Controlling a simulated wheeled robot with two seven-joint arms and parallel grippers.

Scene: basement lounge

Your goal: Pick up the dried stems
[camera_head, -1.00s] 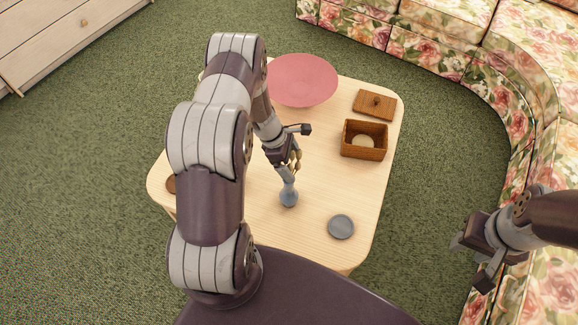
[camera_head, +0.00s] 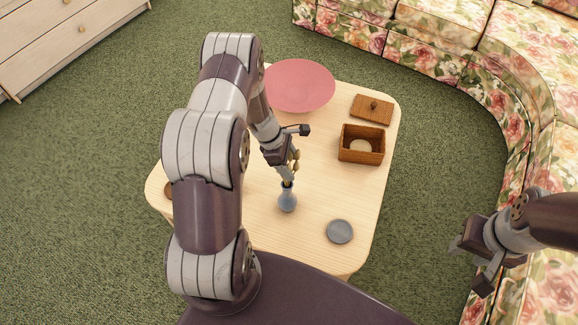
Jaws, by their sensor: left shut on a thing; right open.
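A small blue-grey vase (camera_head: 288,201) stands upright near the front middle of the wooden table. The dried stems (camera_head: 296,155) show only as small tan bits by the fingers, mostly hidden by my gripper. My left gripper (camera_head: 288,175) points down just above the vase's mouth and is shut on the stems. Their lower ends appear to be still at or in the vase's neck. My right gripper (camera_head: 469,265) is open and empty, off the table to the right, in front of the sofa.
The light wooden table (camera_head: 330,190) also holds a pink bowl (camera_head: 299,86), an open wooden box (camera_head: 361,145), its lid (camera_head: 372,109) and a grey disc (camera_head: 340,231). A floral sofa (camera_head: 440,40) curves around the right. My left arm hides the table's left part.

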